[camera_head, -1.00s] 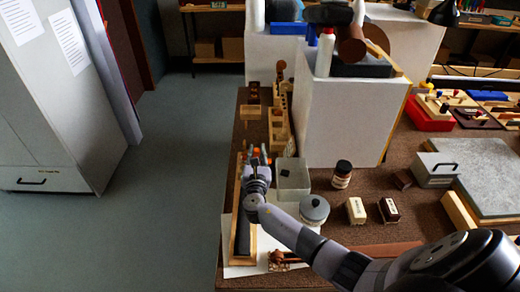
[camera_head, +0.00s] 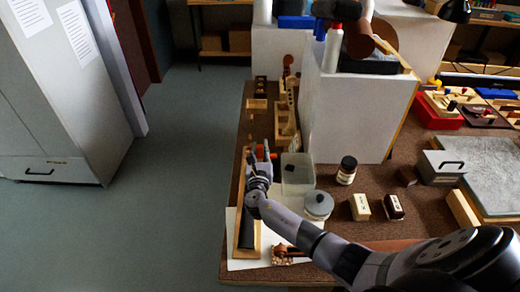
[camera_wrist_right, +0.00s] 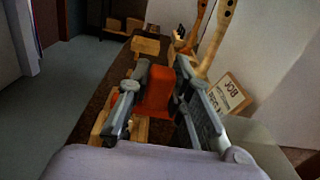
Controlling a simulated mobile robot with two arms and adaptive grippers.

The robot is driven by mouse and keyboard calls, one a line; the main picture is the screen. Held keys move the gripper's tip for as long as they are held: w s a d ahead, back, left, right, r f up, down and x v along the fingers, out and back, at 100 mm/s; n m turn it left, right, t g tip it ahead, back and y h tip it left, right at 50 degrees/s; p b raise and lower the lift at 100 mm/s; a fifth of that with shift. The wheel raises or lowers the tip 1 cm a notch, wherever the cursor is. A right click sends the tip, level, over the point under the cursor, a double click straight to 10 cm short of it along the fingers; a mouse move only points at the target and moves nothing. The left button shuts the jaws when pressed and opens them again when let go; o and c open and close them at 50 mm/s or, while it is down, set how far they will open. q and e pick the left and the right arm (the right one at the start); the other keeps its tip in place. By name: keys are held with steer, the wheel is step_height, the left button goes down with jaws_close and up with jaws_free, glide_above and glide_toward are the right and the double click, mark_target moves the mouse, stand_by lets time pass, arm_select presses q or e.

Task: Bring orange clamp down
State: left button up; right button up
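The orange clamp (camera_wrist_right: 157,92) shows in the right wrist view as an orange block between the two fingers of my right gripper (camera_wrist_right: 161,68). The fingers stand apart, one on each side of it, and firm contact cannot be made out. In the head view my right gripper (camera_head: 259,150) is over the left part of the bench, above the far part of a long wooden piece. Small orange parts of the clamp (camera_head: 261,155) show around the fingers; the rest is hidden. My left gripper is not in view.
A translucent box (camera_head: 298,172) stands close right of my gripper, with a grey-lidded jar (camera_head: 317,204) nearer. A tall white block (camera_head: 355,115) rises behind. Wooden holders (camera_head: 286,120) stand beyond the gripper. Open floor (camera_head: 150,215) lies left of the bench.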

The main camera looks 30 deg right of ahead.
steer(key=o, duration=0.5)
steer(key=shift+c, duration=0.2)
steer(key=v, duration=1.2)
